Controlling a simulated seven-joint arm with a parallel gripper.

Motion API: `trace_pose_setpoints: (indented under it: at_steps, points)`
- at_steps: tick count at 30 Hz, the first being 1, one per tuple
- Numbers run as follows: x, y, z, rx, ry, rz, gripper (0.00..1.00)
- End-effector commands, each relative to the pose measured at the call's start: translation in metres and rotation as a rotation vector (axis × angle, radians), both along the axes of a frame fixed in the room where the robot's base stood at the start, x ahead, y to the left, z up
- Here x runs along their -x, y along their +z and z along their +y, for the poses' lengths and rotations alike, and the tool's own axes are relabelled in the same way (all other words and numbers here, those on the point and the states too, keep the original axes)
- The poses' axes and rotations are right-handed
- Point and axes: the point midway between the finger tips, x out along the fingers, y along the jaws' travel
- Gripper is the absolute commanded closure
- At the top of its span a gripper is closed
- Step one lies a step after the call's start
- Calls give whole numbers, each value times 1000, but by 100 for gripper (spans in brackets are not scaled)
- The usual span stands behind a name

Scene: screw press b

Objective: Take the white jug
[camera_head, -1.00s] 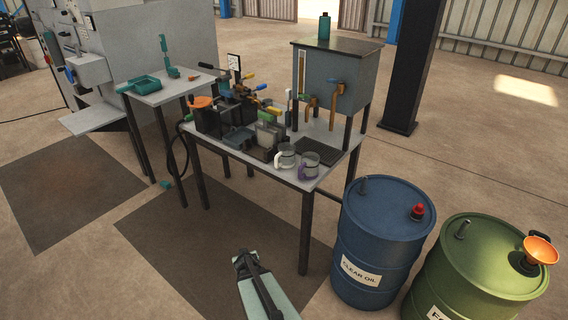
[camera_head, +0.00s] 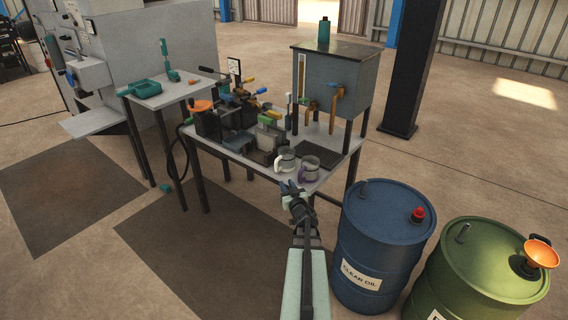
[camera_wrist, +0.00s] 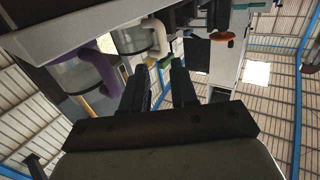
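The white jug (camera_head: 285,161), a clear vessel with a white handle, stands on the front edge of the table, left of a similar jug with a purple handle (camera_head: 309,168). In the wrist view the white jug (camera_wrist: 133,39) appears beyond my fingertips, its white handle nearest them, with the purple-handled jug (camera_wrist: 82,73) to the left. My gripper (camera_head: 291,187) is just in front of the table edge, below and near the white jug. In the wrist view my gripper (camera_wrist: 159,70) has its two fingers apart with nothing between them.
The table (camera_head: 232,153) carries a black tool block, coloured-handled levers and a dark drip grate (camera_head: 318,152). A grey tank with taps (camera_head: 335,82) stands above its right end. A blue drum (camera_head: 382,235) and a green drum (camera_head: 480,270) stand at the right, close to my arm.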

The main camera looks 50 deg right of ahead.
Motion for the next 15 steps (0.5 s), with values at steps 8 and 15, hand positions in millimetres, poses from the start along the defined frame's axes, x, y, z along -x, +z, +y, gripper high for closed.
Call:
trace_pose_setpoints:
  at_steps: [8,15]
  points:
    - [-29,-1,-20,1,1,-1,72]
    - [-62,-2,-42,1,1,1,72]
